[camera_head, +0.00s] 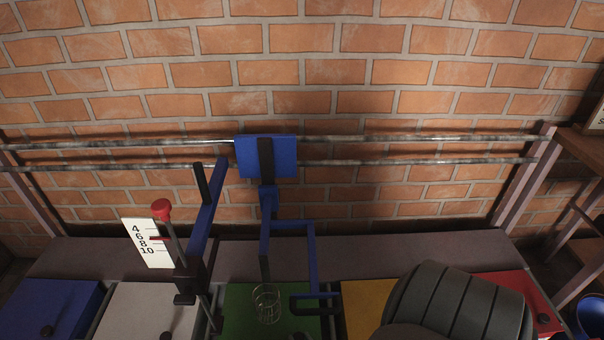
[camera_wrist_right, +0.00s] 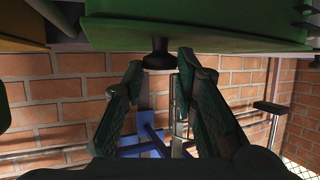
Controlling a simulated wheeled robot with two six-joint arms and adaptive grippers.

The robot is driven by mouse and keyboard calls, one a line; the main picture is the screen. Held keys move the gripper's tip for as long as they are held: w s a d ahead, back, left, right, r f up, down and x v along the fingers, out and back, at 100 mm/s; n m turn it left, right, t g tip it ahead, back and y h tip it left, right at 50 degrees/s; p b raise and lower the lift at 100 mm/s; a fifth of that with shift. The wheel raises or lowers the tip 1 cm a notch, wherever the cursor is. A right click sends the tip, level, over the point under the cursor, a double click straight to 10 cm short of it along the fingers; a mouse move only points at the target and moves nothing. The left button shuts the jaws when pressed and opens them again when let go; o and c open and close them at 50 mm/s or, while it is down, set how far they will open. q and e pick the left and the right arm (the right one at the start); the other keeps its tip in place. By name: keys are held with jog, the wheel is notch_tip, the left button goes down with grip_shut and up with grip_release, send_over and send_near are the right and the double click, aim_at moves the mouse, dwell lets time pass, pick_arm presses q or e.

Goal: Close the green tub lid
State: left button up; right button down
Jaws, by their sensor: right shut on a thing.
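The green tub lid (camera_head: 243,325) lies in the row of coloured tubs, at the bottom middle of the head view. Its near part is cut off by the picture edge, so I cannot tell how far it is open. In the right wrist view the green lid (camera_wrist_right: 195,32) fills the top, with a dark knob (camera_wrist_right: 158,50) on it. My right gripper (camera_wrist_right: 160,68) is shut on this knob, one finger on each side. In the head view my dark right arm shows at the bottom right; its fingers are hidden. My left gripper is out of view.
A blue extruder frame (camera_head: 312,260) and a glass (camera_head: 267,303) stand at the green tub. Blue (camera_head: 50,300), white (camera_head: 140,305), yellow (camera_head: 368,298) and red (camera_head: 510,290) tubs flank it. Two metal rails (camera_head: 420,160) run along the brick wall. A lever with a red knob (camera_head: 160,209) rises on the left.

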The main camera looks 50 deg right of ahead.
jog(key=shift+s+a+f, duration=0.1)
jog(key=shift+a, duration=0.05)
jog(key=c, duration=1.2)
grip_release()
jog(key=shift+c, duration=0.2)
jog(key=shift+r, duration=0.6)
notch_tip(320, 180, up, 9)
